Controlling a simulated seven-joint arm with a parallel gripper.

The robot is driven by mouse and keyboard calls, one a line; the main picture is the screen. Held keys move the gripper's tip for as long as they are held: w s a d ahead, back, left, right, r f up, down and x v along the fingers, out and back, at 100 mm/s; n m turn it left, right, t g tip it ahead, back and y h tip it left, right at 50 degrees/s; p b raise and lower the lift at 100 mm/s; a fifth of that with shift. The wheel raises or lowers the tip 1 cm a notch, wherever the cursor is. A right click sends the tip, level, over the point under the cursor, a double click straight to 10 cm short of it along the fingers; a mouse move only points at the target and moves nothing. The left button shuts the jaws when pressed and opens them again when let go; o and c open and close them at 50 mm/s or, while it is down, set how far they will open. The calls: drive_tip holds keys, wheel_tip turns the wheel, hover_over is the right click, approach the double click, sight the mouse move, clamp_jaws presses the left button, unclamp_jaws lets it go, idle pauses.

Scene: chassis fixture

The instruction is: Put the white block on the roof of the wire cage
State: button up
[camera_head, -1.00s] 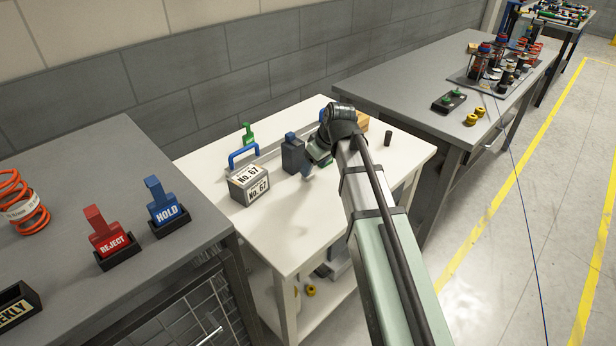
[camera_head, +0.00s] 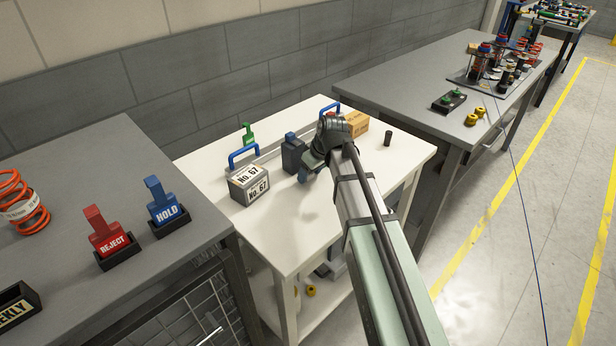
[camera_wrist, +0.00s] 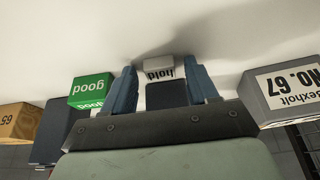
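The white block marked "hold" (camera_wrist: 160,68) shows in the wrist view between the blue-grey fingers of my gripper (camera_wrist: 162,82). Gaps show between the fingers and the block, so the gripper looks open. A dark shape below the block's label fills part of the space between the fingers; I cannot tell what it is. In the head view my gripper (camera_head: 312,165) is low over the white table, and the white block cannot be made out there. Wire mesh (camera_head: 190,318) shows under the grey bench at lower left; I cannot tell whether it is the cage, and its roof is not clearly seen.
REJECT (camera_head: 105,237) and HOLD (camera_head: 164,204) stamps stand on the grey bench.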

sight(311, 176)
drive_tip(key=c, duration=1)
drive_tip(key=shift+r, duration=5.05)
drive_tip(key=shift+c, duration=0.2)
